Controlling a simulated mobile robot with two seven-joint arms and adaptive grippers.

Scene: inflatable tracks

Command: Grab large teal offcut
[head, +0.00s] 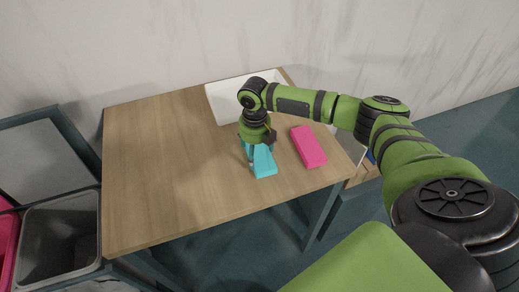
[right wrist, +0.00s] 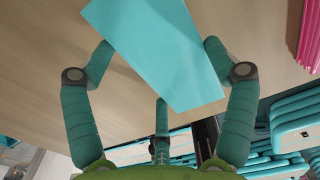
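The large teal offcut (head: 263,161) is a flat block near the front right of the wooden table. My right gripper (head: 252,157) is over its rear end, pointing down, and hides part of it. In the right wrist view the teal offcut (right wrist: 160,50) lies aslant between the spread fingers of my right gripper (right wrist: 159,48). One fingertip is close by each long edge; I cannot tell whether they touch it. The third finger is near the offcut's lower corner. The offcut seems to lie on the table. My left gripper is not in view.
A pink block (head: 308,147) lies right of the teal offcut. A white tray (head: 214,98) stands behind my right gripper. The table's (head: 160,170) left side is clear. A grey bin (head: 58,245) is at the left. Several teal stacked items (right wrist: 296,121) show beyond the table edge.

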